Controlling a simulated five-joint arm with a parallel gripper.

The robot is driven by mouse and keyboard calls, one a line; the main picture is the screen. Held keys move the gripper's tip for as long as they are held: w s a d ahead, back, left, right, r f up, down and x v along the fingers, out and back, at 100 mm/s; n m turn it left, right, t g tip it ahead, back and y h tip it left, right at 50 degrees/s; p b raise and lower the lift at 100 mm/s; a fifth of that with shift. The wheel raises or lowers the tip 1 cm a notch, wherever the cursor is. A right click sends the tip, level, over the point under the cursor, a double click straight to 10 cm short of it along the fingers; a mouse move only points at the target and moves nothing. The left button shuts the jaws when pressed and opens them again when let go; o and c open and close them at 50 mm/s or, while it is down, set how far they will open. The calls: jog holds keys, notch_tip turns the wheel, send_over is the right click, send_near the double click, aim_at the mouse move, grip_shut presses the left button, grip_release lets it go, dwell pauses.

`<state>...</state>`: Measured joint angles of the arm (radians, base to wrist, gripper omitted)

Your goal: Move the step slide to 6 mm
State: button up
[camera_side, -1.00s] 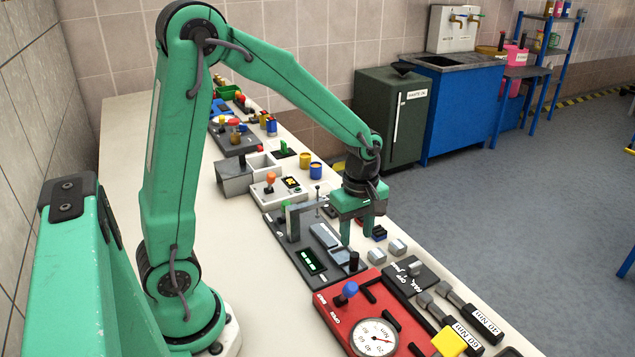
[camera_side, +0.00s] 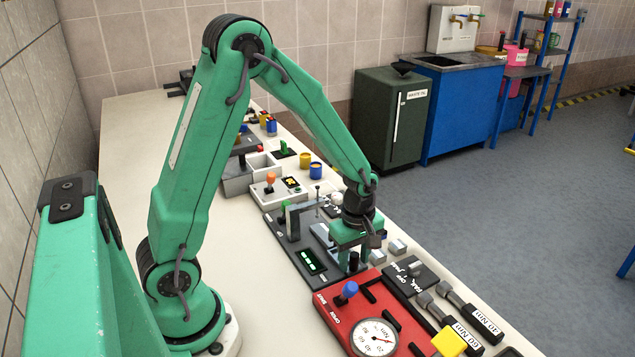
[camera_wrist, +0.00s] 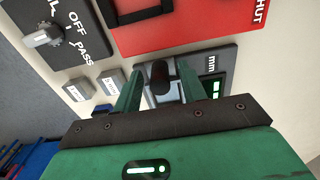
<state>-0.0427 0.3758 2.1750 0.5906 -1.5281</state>
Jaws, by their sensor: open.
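The sliding jack is a dark grey base (camera_side: 290,258) with a small green display (camera_side: 312,261) whose digits are too small to read. Its silver step slide is partly hidden by my gripper in the side view. A black knob (camera_side: 353,262) stands at the near end of the slide; it also shows in the wrist view (camera_wrist: 160,76). My gripper (camera_wrist: 157,88) is open and low over the jack, with one finger on each side of the knob in the wrist view. I cannot tell whether either finger touches it.
A red panel (camera_side: 335,312) with a blue-topped lever (camera_side: 348,290) and a round gauge (camera_side: 373,337) sits close in front of the jack. A dark switch panel (camera_side: 417,277) and small grey blocks (camera_side: 397,248) lie to the right. The bench's left side is clear.

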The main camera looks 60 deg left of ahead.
jog(key=shift+c, duration=0.2)
grip_shut()
jog(key=shift+a, duration=2.5)
jog(key=shift+o, duration=0.2)
grip_release()
jog(key=shift+r, duration=0.1)
notch_tip(320, 180, up, 8)
